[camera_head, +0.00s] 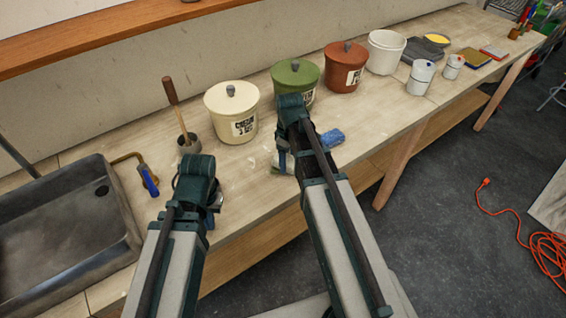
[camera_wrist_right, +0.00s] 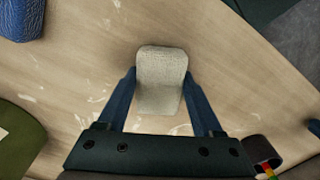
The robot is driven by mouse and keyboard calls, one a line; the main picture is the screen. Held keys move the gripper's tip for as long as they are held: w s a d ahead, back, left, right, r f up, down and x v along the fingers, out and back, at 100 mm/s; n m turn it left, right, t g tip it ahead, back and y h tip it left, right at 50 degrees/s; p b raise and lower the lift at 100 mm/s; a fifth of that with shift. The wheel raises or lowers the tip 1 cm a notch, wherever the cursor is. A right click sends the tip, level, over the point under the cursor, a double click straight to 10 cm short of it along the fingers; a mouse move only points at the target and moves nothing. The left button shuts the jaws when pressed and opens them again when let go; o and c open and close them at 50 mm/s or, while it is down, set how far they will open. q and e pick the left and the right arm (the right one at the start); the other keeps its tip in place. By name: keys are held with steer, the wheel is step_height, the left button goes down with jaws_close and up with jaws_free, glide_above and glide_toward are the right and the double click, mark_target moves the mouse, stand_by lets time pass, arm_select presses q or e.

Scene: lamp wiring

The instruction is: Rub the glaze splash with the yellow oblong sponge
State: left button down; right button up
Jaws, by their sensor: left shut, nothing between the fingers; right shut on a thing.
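My right gripper (camera_wrist_right: 160,80) is shut on a pale beige, rough-textured oblong block (camera_wrist_right: 160,72), its fingers against both sides. The block looks like a sponge, though more beige than yellow. It is low over the bench, and I cannot tell if it touches the wood. Whitish smears, which look like the glaze splash (camera_wrist_right: 180,130), mark the wood beside and below the block in the wrist view. My left gripper (camera_head: 215,203) is shut and empty above the bench's front edge, right of the sink, and its fingers are mostly hidden by the arm.
A blue cloth (camera_head: 332,138) lies right of my right gripper. Cream (camera_head: 231,113), green (camera_head: 295,76) and red-brown (camera_head: 346,68) lidded crocks stand behind. A sink (camera_head: 62,215) is at left, with a blue-handled tool (camera_head: 149,180) beside it. White pots stand further right.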

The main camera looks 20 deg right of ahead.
mark_target(271, 176)
steer(key=shift+w+d, duration=0.1)
steer(key=shift+d, duration=0.2)
arm_select(q)
steer(key=shift+r, duration=0.1)
steer(key=shift+d+f, duration=0.1)
steer(key=shift+f, duration=0.1)
arm_select(e)
steer(key=shift+s+a+f, duration=0.1)
steer(key=shift+s+a, duration=0.15)
steer(key=shift+a, duration=0.35)
steer(key=shift+s+a+r, duration=0.1)
steer(key=shift+s+a, duration=0.1)
steer(key=shift+a, duration=0.4)
steer(key=shift+s+a+f, duration=0.1)
steer(key=shift+s+a, duration=0.15)
steer(key=shift+a, duration=0.35)
arm_select(q)
steer(key=shift+r, duration=0.1)
arm_select(e)
steer(key=shift+s+a, duration=0.25)
steer(key=shift+a, duration=0.65)
steer(key=shift+s+a, duration=0.2)
steer(key=shift+a, duration=0.7)
steer(key=shift+d, duration=0.1)
